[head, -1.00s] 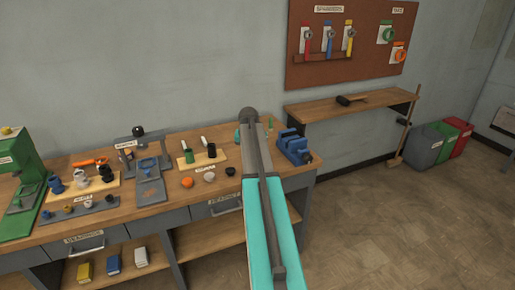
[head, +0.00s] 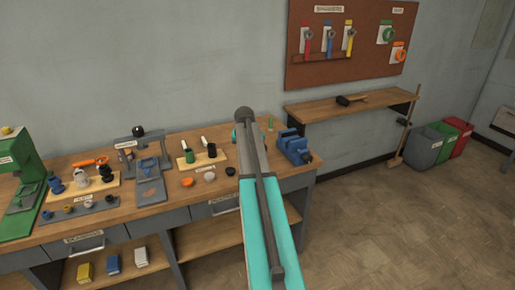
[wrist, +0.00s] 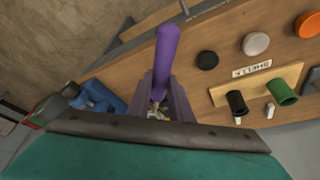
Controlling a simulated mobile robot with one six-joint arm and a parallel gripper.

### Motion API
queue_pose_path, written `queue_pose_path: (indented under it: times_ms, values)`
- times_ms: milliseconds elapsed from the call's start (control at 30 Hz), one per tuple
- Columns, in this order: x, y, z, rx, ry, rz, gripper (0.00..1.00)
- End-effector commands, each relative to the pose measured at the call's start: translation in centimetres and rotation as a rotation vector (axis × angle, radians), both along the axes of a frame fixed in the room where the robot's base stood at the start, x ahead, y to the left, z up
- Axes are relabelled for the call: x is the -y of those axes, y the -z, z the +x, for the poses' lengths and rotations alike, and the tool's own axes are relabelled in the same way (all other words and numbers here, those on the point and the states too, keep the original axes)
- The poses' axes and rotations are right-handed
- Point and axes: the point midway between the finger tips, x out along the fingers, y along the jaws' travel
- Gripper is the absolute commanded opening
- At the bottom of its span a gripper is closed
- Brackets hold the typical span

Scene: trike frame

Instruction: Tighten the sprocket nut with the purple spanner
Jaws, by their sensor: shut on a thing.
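The purple spanner (wrist: 167,55) shows in the wrist view as a long purple handle pointing up the picture. My gripper (wrist: 163,100) is shut on it, with a finger on each side of its lower part. A small bright metal piece shows low between the fingers; I cannot tell whether it is the spanner's head or something under it. The sprocket nut cannot be made out in either view. In the head view my own arm hides the gripper and the spanner.
A blue vise (head: 294,148) stands at the bench's right end; it also shows in the wrist view (wrist: 97,98). A block with green and black cups (wrist: 283,93) and several round caps sit nearby. Spanners hang on the brown board (head: 380,62).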

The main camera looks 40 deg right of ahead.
Motion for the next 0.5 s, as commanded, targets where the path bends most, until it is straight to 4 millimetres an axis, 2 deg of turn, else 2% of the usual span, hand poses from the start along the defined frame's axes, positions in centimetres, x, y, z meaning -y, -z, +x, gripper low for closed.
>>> queue_pose_path:
  times_ms: [500]
  values:
    - [-0.32, -0.11, 0.75, 0.004, 0.051, -0.001, 0.0]
